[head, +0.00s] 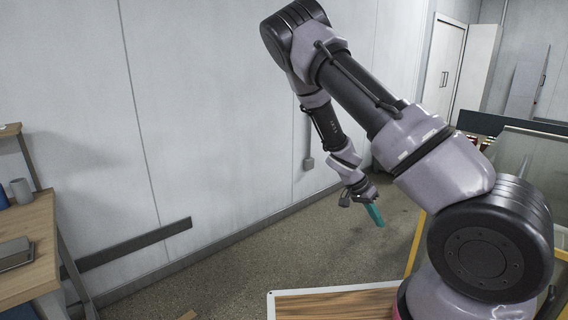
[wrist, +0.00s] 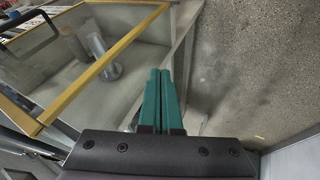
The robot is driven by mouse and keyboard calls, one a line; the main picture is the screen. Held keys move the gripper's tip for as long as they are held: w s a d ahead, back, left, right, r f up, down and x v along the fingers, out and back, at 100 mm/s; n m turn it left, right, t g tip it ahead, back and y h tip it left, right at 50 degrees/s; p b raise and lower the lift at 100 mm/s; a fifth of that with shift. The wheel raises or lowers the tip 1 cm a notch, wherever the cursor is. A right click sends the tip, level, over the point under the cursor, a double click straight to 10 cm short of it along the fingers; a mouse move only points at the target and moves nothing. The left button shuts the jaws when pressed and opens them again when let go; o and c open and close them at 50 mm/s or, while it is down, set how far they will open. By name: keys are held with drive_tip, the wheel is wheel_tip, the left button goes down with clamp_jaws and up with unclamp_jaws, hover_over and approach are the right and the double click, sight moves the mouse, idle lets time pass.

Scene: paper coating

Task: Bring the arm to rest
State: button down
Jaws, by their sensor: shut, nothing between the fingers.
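My gripper (head: 374,215) hangs at the end of my arm in the head view, its teal fingers pointing down over the floor. In the wrist view my gripper (wrist: 161,72) shows both teal fingers side by side and closed together. It is shut and empty. My arm is raised and bent, reaching from the right side of the head view toward the wall and down again. Nothing is seen touching the fingers.
A wooden table (head: 30,240) with a grey cup (head: 21,191) stands at the left. A white-edged wooden top (head: 335,303) is at the bottom. A yellow-framed glass enclosure (wrist: 100,75) lies left of the fingers in the wrist view.

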drive_tip(key=s+a+r+n+t+y, duration=0.15)
drive_tip(key=a+r+y, duration=0.25)
drive_tip(key=r, duration=0.7)
drive_tip(key=s+a+r+n+t+y, duration=0.1)
drive_tip(key=s+a+r+t+y, duration=0.2)
drive_tip(key=r, duration=0.8)
drive_tip(key=s+a+r+n+t, duration=0.1)
drive_tip(key=s+r+n+t, duration=0.1)
drive_tip(key=s+r, duration=0.4)
drive_tip(key=s+a+r+n+t+y, duration=0.1)
drive_tip(key=s+r, duration=0.5)
drive_tip(key=r, duration=0.6)
drive_tip(key=shift+s+a+r+n+t, duration=0.3)
drive_tip(key=shift+a+r+n+t, duration=0.15)
drive_tip(key=shift+n+t, duration=0.4)
